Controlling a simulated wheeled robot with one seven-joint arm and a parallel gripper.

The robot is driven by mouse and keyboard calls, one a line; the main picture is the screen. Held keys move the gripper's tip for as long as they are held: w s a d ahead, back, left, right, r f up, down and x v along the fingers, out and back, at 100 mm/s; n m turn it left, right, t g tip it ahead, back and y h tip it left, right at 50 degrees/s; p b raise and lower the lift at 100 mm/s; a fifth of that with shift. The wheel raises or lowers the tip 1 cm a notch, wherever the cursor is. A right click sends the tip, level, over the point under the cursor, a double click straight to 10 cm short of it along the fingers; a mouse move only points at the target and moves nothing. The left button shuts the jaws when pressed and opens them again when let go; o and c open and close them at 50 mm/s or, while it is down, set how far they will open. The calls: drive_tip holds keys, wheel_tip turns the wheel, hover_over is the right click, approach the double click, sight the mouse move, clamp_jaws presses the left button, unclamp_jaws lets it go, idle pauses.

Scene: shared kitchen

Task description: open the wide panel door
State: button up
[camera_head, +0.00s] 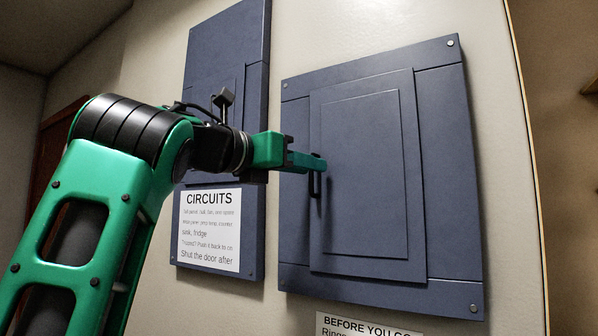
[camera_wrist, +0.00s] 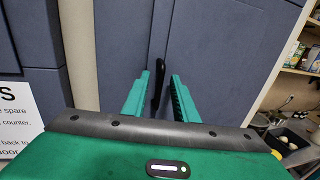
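The wide blue-grey panel (camera_head: 440,120) is fixed to the wall right of centre in the head view. Its door (camera_head: 365,180) looks shut, flush in the frame; it also fills the upper middle of the wrist view (camera_wrist: 225,50). A dark upright bar handle (camera_head: 315,185) sits at the door's left edge. My gripper (camera_head: 320,163) is at this handle. In the wrist view, my gripper's green fingers (camera_wrist: 158,88) are apart, with the black handle (camera_wrist: 159,75) between them. A gap shows towards the right finger.
A narrower blue panel (camera_head: 228,60) hangs to the left, behind my arm, with a "CIRCUITS" sign (camera_head: 211,230) on it. Another sign (camera_head: 365,325) is below the wide panel. Shelves with goods (camera_wrist: 300,60) stand at the right of the wrist view.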

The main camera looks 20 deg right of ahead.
drive_tip(key=shift+c, duration=0.2)
clamp_jaws()
idle(1.2)
